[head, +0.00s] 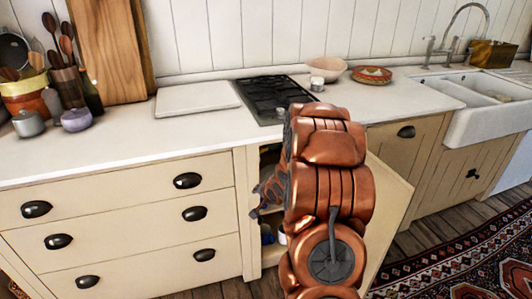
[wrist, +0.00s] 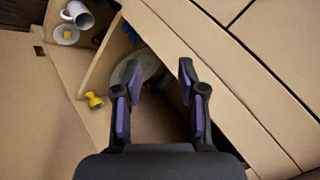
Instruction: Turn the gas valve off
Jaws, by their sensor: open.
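In the wrist view a small yellow fitting (wrist: 94,99), which looks like the gas valve, sits against a tan panel, left of my gripper. Its exact shape and handle position are too small to tell. My gripper (wrist: 158,78) is open, its two purple-padded fingers apart with nothing between them. In the head view my gripper (head: 268,192) is at the mouth of the open cabinet under the hob, partly hidden by my copper arm. The valve is not visible in the head view.
The open cabinet door (head: 388,215) stands to the right of my arm. In the wrist view a white mug (wrist: 77,14) and a small dish (wrist: 66,34) are at upper left, and a grey round object (wrist: 150,68) lies beyond the fingers. The hob (head: 270,97) is above.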

